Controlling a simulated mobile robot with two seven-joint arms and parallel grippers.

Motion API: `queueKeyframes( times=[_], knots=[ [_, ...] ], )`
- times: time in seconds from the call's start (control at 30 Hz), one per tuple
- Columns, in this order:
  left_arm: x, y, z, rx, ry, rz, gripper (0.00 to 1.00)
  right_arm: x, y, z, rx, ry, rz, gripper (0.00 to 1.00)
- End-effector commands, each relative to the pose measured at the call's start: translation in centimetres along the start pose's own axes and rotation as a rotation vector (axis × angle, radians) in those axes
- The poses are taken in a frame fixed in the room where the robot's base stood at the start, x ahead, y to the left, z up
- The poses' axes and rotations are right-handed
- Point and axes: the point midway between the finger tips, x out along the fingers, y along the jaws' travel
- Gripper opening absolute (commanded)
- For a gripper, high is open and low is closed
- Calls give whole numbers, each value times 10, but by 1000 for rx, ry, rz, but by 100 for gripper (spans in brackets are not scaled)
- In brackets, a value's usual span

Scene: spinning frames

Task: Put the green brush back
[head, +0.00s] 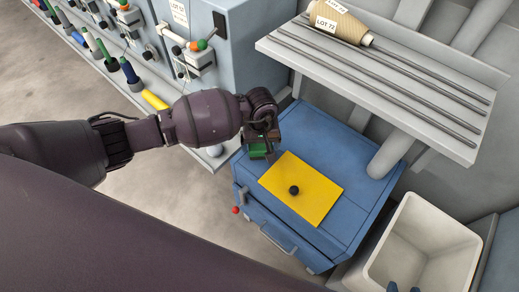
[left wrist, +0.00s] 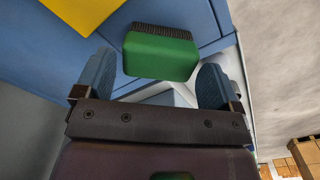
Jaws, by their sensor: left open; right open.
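The green brush (head: 258,150) lies at the near left edge of the blue cabinet top (head: 330,130), partly covered by my left gripper in the head view. In the left wrist view, the brush (left wrist: 160,55) shows a green block with a dark bristle edge. My left gripper (head: 264,146) is open above it, its two blue fingers on either side with gaps between them and the brush. Of my right gripper (head: 404,288), only two separated blue fingertips show at the bottom edge, in front of the white bin.
A yellow plate (head: 315,202) with a black knob (head: 294,190) lies beside the brush. A grey shelf (head: 380,85) with rods and a cone of yarn (head: 340,20) overhangs the cabinet. A white bin (head: 425,240) stands right. The spinning machine (head: 205,65) is behind left.

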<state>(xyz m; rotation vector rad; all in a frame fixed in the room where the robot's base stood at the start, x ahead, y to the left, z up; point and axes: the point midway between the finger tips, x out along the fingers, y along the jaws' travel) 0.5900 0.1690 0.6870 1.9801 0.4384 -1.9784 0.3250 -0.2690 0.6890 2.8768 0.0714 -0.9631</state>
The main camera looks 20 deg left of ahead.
Motion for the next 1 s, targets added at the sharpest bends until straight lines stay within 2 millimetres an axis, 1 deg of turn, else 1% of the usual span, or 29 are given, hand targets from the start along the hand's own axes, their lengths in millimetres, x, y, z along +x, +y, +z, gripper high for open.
queueKeyframes(
  times=[0.03,0.1,0.2,0.33,0.5,0.77,0.87,0.97,1.0],
  knots=[
    [-16,0,-2,3,9,2,89,-2,0,-6,1,10,1,43],
    [-30,0,-2,1,8,2,89,-4,0,-8,3,13,1,43],
    [-48,0,-2,2,7,2,89,-6,0,-8,5,12,2,43],
    [-65,0,-1,2,5,1,89,-8,0,-4,10,1,4,43],
    [-77,0,0,0,1,-1,89,-10,-1,0,14,-9,6,43],
    [-78,0,1,-2,-4,1,89,-9,-1,-3,13,-2,5,43],
    [-73,6,15,-34,-53,47,89,-9,-1,-5,13,2,5,43],
    [-61,20,51,-133,-190,163,89,-8,-1,-7,12,5,4,43],
    [-58,29,70,-196,-270,227,89,-8,-1,-7,11,6,4,43]
  ],
)
